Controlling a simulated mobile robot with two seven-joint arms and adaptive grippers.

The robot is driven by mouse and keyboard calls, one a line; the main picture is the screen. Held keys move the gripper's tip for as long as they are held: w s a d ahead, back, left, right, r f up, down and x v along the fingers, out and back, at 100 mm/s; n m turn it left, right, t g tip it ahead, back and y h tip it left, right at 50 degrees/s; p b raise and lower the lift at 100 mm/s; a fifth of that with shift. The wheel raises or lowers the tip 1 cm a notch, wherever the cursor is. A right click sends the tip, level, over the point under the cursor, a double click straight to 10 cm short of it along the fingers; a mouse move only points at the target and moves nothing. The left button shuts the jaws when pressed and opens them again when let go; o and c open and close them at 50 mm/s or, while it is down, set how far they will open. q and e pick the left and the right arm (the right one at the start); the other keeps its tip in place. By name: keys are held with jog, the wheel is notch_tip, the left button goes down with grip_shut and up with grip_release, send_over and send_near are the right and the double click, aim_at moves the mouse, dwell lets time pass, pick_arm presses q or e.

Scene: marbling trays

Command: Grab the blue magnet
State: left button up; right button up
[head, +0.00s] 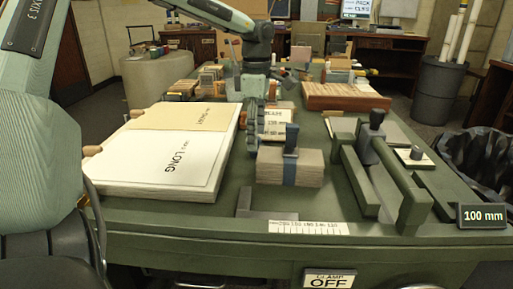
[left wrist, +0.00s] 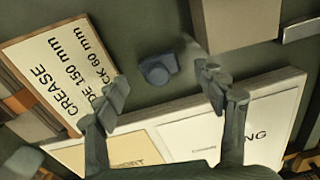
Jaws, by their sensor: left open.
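A small dark blue piece with a round knob, which I take as the blue magnet (left wrist: 157,70), sits on the green bench in the left wrist view. My left gripper (left wrist: 165,92) is open, with its two fingers on either side of the magnet in that view and nothing between them in their grip. In the head view my left gripper (head: 252,140) points down beside the paper stack; the magnet cannot be made out there, probably hidden by the gripper. My right gripper is not in view.
A large white board (head: 165,175) marked LONG lies left of the gripper. A paper stack (head: 305,170) with a blue-grey band and upright handle stands right. A CREASE card (left wrist: 58,75) lies close to the magnet. A green frame (head: 380,170) with a dark knob stands farther right.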

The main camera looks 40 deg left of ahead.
pick_arm(q)
jog(key=shift+f, duration=0.95)
jog(key=shift+c, duration=0.2)
jog(key=c, duration=1.3)
